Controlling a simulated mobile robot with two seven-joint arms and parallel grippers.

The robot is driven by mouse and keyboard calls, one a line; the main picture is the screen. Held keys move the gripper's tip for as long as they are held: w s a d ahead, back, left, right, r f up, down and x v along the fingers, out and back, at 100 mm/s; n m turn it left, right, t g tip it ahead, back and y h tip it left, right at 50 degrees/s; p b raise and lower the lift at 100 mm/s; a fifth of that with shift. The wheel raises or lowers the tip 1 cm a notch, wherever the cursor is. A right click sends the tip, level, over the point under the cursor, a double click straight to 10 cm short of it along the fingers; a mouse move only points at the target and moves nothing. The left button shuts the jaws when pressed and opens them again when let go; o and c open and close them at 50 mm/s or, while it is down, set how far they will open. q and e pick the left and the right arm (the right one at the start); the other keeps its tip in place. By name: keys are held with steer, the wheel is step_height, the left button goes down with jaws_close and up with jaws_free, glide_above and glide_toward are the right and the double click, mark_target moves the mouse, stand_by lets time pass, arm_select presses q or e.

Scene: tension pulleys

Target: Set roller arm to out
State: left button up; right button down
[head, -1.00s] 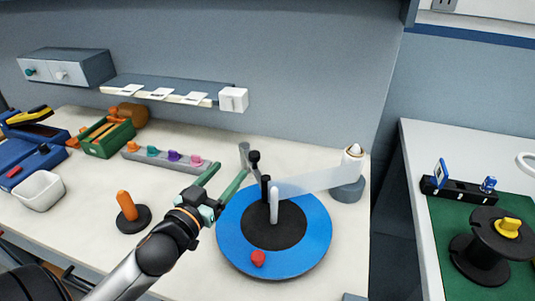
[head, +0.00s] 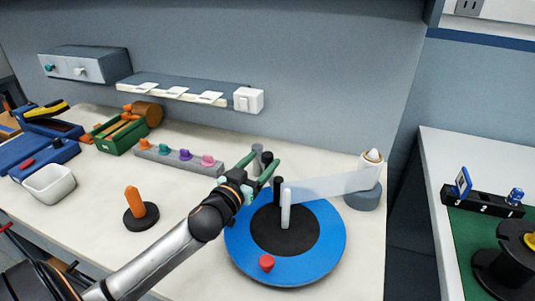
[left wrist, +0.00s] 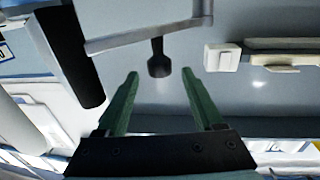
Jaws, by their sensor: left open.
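The roller arm shows in the left wrist view as a thin grey bar (left wrist: 150,35) with a black knob (left wrist: 158,58) hanging from it. In the left wrist view the knob lies just beyond and between the fingertips (left wrist: 160,74), with nothing held. A black post (head: 277,188) and a white post (head: 286,210) stand close to the right finger. My right gripper is out of view.
A translucent strip (head: 330,187) runs from the white post to a cone on a grey base (head: 363,198). A red knob (head: 267,262) sits on the disc. An orange peg (head: 135,202) and a row of coloured knobs (head: 184,157) lie left.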

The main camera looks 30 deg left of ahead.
mark_target(265, 158)
arm_select(q)
steer(key=shift+w+a, duration=0.15)
steer(key=shift+w, duration=1.6)
jaws_close()
